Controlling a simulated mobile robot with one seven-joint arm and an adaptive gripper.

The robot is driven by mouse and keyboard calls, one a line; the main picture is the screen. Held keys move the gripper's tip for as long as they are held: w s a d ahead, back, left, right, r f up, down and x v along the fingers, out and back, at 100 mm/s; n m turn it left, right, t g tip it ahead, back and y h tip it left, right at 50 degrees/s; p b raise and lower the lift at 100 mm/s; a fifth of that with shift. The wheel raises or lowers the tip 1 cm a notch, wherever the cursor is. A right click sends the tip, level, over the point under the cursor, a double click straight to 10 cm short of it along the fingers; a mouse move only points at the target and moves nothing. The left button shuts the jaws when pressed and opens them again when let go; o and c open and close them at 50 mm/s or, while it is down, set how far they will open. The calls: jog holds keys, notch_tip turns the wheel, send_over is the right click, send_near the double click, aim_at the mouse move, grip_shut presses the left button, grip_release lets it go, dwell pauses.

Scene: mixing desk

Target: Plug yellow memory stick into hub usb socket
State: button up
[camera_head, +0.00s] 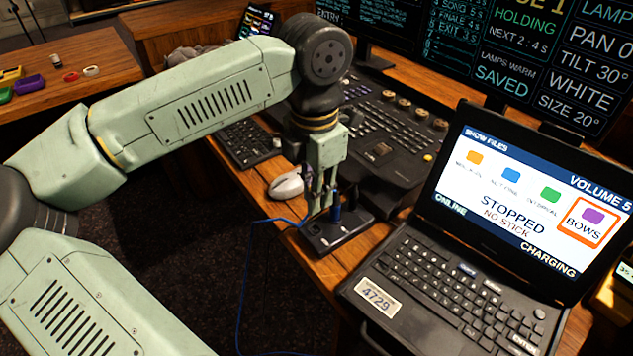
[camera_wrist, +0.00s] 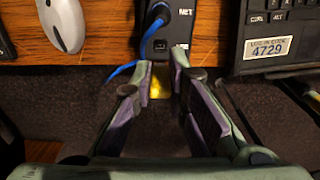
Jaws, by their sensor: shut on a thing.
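My gripper (camera_head: 321,203) points down at the hub (camera_head: 345,237), a black box on the desk between the mouse and the laptop. In the wrist view the fingers (camera_wrist: 160,84) are shut on the yellow memory stick (camera_wrist: 160,90), a small yellow patch between the tips. The stick lies just off the near end of the hub (camera_wrist: 181,28), which is marked "NET". A blue cable plug (camera_wrist: 160,17) stands in the hub, with its cable leading off to the left. A small square socket shows below the plug. The stick's far end and any contact with a socket are hidden.
A laptop (camera_head: 455,278) reading "STOPPED, NO STICK" stands right of the hub. A white mouse (camera_head: 286,185) and keyboard lie left, a mixing console (camera_head: 385,140) behind. Yellow, purple and green pieces lie on the left table (camera_head: 70,95). The blue cable hangs over the front edge.

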aim_at(317, 229)
jog(key=shift+f+b, duration=1.45)
jog(key=shift+f, duration=1.35)
jog(key=shift+w+d+b, duration=0.1)
jog(key=shift+d+b, duration=0.05)
jog(key=shift+b, duration=0.15)
jog(key=shift+b, duration=0.6)
jog(key=shift+f+b, duration=0.55)
jog(key=o, duration=0.8)
jog(key=shift+r, duration=0.1)
